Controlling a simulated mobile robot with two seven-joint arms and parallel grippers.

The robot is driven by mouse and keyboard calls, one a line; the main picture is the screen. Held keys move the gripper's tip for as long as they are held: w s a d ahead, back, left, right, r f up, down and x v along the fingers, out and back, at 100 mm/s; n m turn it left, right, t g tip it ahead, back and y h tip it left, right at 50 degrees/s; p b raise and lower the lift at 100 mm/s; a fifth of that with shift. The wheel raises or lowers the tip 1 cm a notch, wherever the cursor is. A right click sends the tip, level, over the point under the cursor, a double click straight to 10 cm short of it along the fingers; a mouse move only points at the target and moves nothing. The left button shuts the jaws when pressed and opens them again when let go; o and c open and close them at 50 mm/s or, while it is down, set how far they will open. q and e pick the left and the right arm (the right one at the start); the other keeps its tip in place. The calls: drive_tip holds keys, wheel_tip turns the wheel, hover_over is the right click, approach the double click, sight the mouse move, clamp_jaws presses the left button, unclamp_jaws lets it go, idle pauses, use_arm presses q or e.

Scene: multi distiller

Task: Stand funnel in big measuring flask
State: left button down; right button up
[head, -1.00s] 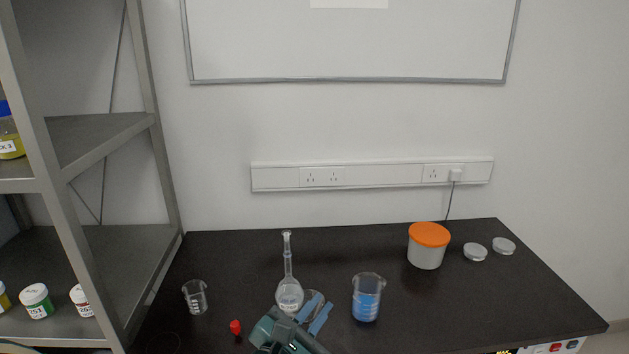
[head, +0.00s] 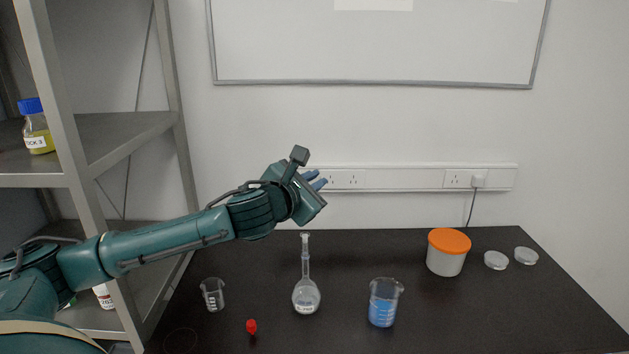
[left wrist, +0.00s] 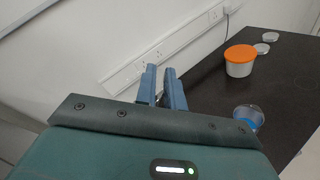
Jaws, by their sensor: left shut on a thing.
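The big measuring flask (head: 306,296) stands upright on the dark bench in the head view, its long thin neck rising from a round body. My left gripper (head: 318,181) is raised above and slightly right of the flask's mouth, clear of it. Its blue fingers also show in the left wrist view (left wrist: 161,88), a narrow gap apart. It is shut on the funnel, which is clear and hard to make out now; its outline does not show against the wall. My right gripper is not in view.
A small empty beaker (head: 213,294) and a red stopper (head: 251,326) are left of the flask. A beaker of blue liquid (head: 383,303) stands to its right, with an orange-lidded tub (head: 447,252) beyond. A metal shelf (head: 88,190) rises at the left.

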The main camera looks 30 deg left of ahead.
use_arm(q)
wheel_tip(320, 180, down, 5)
drive_tip(key=b, duration=0.4)
drive_tip(key=shift+r, duration=0.1)
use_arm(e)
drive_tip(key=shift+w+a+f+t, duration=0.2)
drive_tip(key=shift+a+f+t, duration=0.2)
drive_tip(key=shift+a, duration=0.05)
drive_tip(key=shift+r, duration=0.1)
use_arm(q)
drive_tip(key=shift+p, duration=0.4)
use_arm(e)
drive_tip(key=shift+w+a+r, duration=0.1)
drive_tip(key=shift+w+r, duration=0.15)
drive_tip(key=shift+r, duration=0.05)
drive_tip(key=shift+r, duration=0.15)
use_arm(q)
drive_tip(key=shift+s, duration=0.1)
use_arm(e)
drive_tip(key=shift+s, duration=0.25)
use_arm(q)
drive_tip(key=shift+p, duration=0.55)
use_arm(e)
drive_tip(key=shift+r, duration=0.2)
